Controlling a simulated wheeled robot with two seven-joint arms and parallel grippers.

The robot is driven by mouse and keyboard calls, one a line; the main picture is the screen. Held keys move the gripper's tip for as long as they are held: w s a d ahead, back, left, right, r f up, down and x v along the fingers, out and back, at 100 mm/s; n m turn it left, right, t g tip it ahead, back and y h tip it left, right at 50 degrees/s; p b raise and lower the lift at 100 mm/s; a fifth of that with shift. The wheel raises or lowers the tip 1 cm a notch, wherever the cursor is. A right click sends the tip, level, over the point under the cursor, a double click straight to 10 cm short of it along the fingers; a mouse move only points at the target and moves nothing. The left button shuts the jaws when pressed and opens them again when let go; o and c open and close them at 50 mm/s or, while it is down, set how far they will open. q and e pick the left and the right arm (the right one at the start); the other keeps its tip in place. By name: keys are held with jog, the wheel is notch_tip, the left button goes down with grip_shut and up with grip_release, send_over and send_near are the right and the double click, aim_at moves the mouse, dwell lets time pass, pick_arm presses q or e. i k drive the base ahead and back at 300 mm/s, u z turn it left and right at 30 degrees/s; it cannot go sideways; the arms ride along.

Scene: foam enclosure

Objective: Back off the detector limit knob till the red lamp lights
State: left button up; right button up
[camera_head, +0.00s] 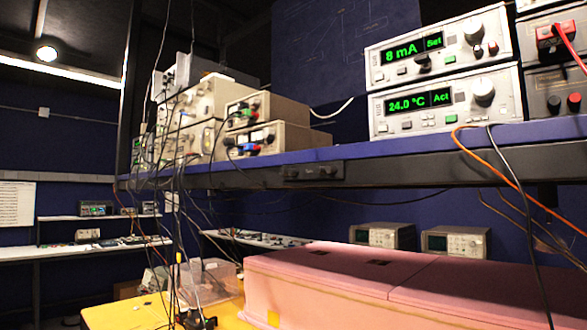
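A white instrument (440,46) on the blue shelf at the upper right shows "8 mA" and "Set" in green. It has a large round knob (473,31), a small dark knob (423,63) and small dark reddish round parts at its right. Below it a second white instrument (446,100) shows "24.0 °C" and "Act", with a large knob (484,91). The labels are too small to read, so I cannot tell which is the detector limit knob. I see no lit red lamp. Neither of my grippers is in view.
A blue shelf (400,148) runs across the view and carries stacked instruments (200,105) with hanging cables. Below it a long pink foam enclosure (350,285) rests on a yellow table (120,312). Orange and black cables hang in front at right. Two grey instruments stand behind the foam.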

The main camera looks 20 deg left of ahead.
aim_at(269, 134)
jog(key=u, duration=1.05)
jog(key=k, duration=0.3)
jog(key=z, duration=0.4)
